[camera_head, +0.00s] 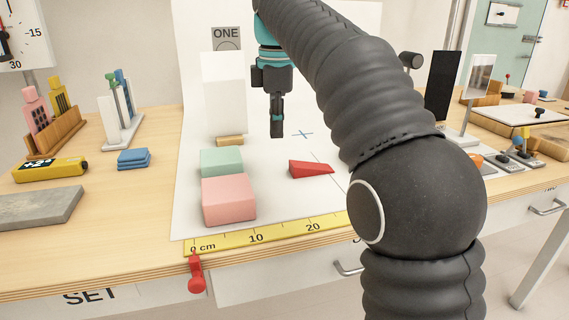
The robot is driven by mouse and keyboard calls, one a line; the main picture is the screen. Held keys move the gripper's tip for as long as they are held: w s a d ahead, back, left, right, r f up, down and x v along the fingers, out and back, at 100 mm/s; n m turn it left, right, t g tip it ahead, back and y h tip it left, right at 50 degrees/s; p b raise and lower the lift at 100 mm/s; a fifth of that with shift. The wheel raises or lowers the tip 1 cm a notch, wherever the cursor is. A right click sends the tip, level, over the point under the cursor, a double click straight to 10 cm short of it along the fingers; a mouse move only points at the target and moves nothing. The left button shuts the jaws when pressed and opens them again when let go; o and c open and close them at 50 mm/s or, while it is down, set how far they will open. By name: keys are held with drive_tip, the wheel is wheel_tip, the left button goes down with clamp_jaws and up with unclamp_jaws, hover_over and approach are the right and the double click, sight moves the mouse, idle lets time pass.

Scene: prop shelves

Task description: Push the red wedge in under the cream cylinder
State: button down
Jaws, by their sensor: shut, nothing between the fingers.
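The red wedge (309,169) lies on the white sheet, its taller end to the left and its thin end to the right. My gripper (277,132) points straight down, with its fingers shut and empty. In the picture it is above and left of the wedge, apart from it. I cannot make out a cream cylinder for certain. A tall pale upright body (223,90) with flat-looking sides stands behind and left of my gripper. My arm hides part of the sheet to the right of the wedge.
A pink block (229,200) and a green block (221,162) stand left of the wedge. A tan piece (230,141) lies behind them. A blue cross (302,134) marks the sheet. A yellow ruler (270,236) runs along the front edge. The sheet around the wedge looks clear.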

sight(286, 176)
drive_tip(key=shift+n, duration=0.9)
drive_tip(key=f, duration=0.3)
drive_tip(key=a+f+b, duration=0.1)
drive_tip(key=f, duration=0.2)
drive_tip(key=w+a+f+b, duration=0.1)
drive_tip(key=f, duration=0.2)
drive_tip(key=shift+w+a+f, duration=0.1)
drive_tip(key=shift+f, duration=0.1)
drive_tip(key=d, duration=0.2)
drive_tip(key=shift+w+d+f, duration=0.3)
drive_tip(key=shift+w, duration=0.1)
drive_tip(key=shift+w+d, duration=0.15)
drive_tip(key=shift+d, duration=0.45)
drive_tip(key=shift+d, duration=0.1)
